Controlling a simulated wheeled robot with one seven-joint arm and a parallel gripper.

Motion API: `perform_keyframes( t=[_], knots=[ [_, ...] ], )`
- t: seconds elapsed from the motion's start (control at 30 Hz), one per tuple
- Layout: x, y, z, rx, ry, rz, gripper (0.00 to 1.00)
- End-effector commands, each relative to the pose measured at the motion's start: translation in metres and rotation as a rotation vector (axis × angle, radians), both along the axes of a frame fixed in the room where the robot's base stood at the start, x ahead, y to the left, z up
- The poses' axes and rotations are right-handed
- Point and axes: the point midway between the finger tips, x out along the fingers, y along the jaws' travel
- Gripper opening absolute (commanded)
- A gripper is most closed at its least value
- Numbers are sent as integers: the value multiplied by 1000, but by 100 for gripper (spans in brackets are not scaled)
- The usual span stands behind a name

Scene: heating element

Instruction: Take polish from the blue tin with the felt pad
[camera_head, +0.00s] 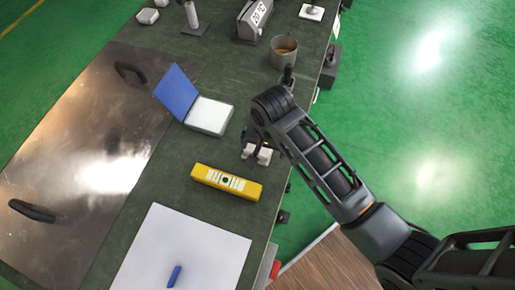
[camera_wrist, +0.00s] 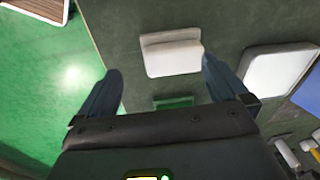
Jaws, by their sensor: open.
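The blue tin (camera_head: 177,90) stands open on the dark green bench, its blue lid raised and its lower part filled with something white. In the wrist view its white part (camera_wrist: 279,72) is at the right, with a bit of blue lid (camera_wrist: 309,95). A white block (camera_wrist: 172,54), which looks like the felt pad, lies ahead between my fingertips. A small green piece (camera_wrist: 173,102) shows nearer the palm. My gripper (camera_head: 256,152) (camera_wrist: 160,72) is open, low over the bench, right of the tin. It partly hides the white block in the head view; I cannot tell if they touch.
A yellow bar (camera_head: 226,182) lies just in front of my gripper. A white sheet (camera_head: 185,250) with a small blue stick (camera_head: 174,276) lies nearer. A metal pot (camera_head: 284,53) and a temperature display (camera_head: 254,20) stand behind. A steel plate (camera_head: 90,135) with black handles covers the left.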

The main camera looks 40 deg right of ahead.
Motion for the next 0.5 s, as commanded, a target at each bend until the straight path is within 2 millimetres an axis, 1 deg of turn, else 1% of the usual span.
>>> perform_keyframes(
  t=[0.03,0.07,0.23,0.33,0.5],
  knots=[
    [10,2,7,4,25,-22,100],
    [13,2,10,6,41,-33,100],
    [22,4,19,12,99,-75,100],
    [22,4,14,12,109,-81,100],
    [22,4,-4,12,109,-81,100]
  ],
)
